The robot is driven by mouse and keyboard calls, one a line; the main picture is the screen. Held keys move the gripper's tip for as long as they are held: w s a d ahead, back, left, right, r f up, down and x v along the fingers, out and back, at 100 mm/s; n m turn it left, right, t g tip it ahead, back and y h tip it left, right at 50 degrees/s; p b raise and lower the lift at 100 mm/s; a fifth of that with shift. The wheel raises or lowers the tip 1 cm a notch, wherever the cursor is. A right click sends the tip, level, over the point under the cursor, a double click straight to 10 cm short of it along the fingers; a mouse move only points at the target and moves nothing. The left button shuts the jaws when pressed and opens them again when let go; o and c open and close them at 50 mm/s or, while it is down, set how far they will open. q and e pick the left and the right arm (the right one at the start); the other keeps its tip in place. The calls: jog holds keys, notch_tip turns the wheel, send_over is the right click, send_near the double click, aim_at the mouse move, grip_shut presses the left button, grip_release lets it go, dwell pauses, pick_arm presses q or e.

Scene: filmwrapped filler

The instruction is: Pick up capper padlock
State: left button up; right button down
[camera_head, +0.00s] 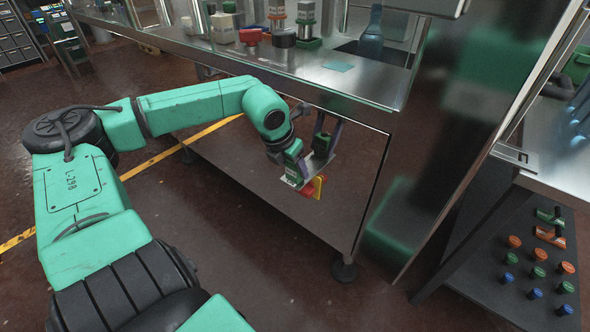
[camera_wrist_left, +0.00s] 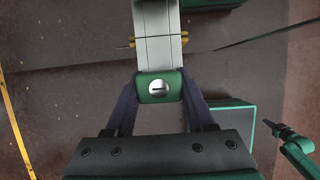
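My left gripper (camera_head: 310,160) reaches down beside the lower side panel of the steel machine in the head view. In the left wrist view its two dark fingers (camera_wrist_left: 159,92) lie along both sides of a small green block with a round silver keyhole, which looks like the padlock (camera_wrist_left: 159,88). I see no gap between fingertips and padlock. A grey band (camera_wrist_left: 158,25) extends past the padlock; its shackle is hidden. A red and yellow piece (camera_head: 313,188) shows just below the gripper. My right gripper is not in view.
The steel machine top (camera_head: 270,56) carries jars and a blue bottle (camera_head: 371,40) above my arm. A control panel with coloured buttons (camera_head: 540,262) stands at the right. Open brown floor (camera_head: 250,270) lies in front, with a yellow line (camera_head: 160,160).

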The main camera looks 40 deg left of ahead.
pick_arm(q)
grip_shut()
jog(key=shift+r, duration=0.1)
